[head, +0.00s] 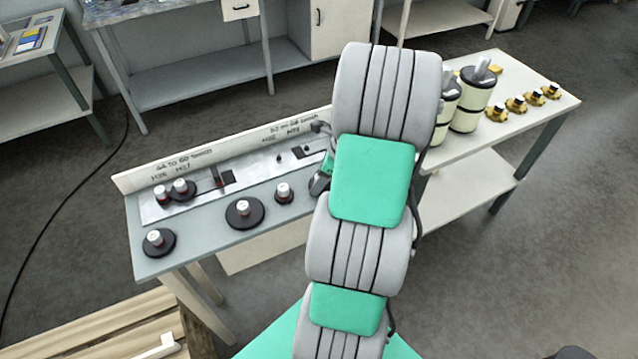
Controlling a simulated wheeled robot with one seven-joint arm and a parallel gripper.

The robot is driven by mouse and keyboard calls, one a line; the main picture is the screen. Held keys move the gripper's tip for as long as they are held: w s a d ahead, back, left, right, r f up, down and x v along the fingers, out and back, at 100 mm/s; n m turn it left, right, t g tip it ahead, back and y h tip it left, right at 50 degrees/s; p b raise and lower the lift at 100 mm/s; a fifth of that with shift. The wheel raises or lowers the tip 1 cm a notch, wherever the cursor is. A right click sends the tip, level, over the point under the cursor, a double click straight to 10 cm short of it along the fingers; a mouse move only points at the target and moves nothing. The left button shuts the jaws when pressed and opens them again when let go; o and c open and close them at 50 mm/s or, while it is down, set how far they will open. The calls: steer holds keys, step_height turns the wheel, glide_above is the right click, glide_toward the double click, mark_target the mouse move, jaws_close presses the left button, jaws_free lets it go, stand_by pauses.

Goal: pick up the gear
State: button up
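Several dark round discs with pale hubs, which look like the gears, stand on the left part of the long bench. One large disc (236,220) lies near the front edge, and another (153,250) is at the front left corner. A smaller one (284,200) is to the right, close to my arm. Two more hubbed pieces (183,187) sit together on the metal plate at the back left. I cannot tell which one is meant. My gripper (319,184) is mostly hidden behind my arm; only a dark edge shows, right of the smaller disc. Its fingers are not clearly visible.
The bench (190,258) has a raised back board (240,142) with writing. Cream and black cylinders (466,115) and several small yellow-based parts (515,105) stand on its right end. A wooden pallet (110,325) lies at the lower left. Grey floor is open at right.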

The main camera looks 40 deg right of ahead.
jaws_close()
steer(key=shift+r, duration=0.1)
